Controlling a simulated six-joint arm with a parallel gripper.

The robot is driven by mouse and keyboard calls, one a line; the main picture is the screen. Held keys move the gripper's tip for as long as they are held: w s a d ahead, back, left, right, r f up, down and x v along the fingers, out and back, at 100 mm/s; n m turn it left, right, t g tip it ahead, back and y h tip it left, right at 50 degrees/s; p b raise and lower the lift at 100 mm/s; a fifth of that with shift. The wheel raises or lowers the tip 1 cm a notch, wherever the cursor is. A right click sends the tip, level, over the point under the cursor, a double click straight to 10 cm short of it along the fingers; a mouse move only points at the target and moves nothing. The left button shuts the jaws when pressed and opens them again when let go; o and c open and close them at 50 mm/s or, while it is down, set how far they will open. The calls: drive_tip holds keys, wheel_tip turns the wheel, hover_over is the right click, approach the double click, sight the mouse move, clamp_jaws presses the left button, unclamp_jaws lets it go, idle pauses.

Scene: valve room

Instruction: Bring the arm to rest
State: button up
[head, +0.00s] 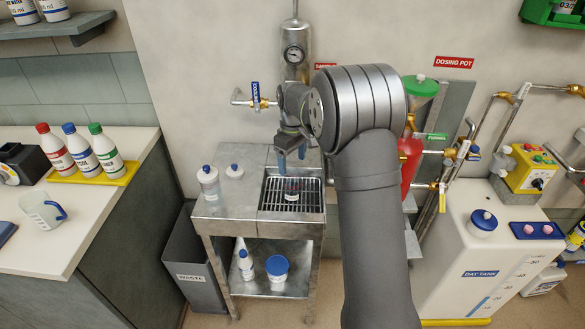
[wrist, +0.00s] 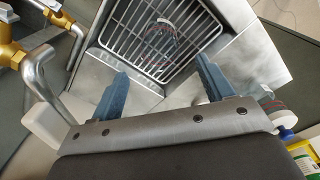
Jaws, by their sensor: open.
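My gripper (head: 291,155) hangs above the metal sink stand in the head view, its two blue fingers pointing down over the grated basin. In the wrist view my gripper (wrist: 160,85) is open, with a wide empty gap between the fingers. A small clear bottle (head: 292,188) stands on the grate (head: 308,200) below the fingers, apart from them. The bottle (wrist: 162,35) also shows through the gap in the wrist view. My arm runs up from the bottom of the head view and hides part of the wall behind it.
Two white containers with blue tops, one (head: 208,182) and another (head: 233,177), stand on the stand's left top. A day tank (head: 480,262) is at right. A counter (head: 75,235) with bottles is at left.

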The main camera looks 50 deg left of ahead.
sight(292, 180)
idle(0.3)
wheel_tip(292, 180, down, 12)
drive_tip(key=shift+a+r, duration=0.1)
drive_tip(key=shift+r, duration=1.85)
drive_tip(key=shift+f, duration=0.1)
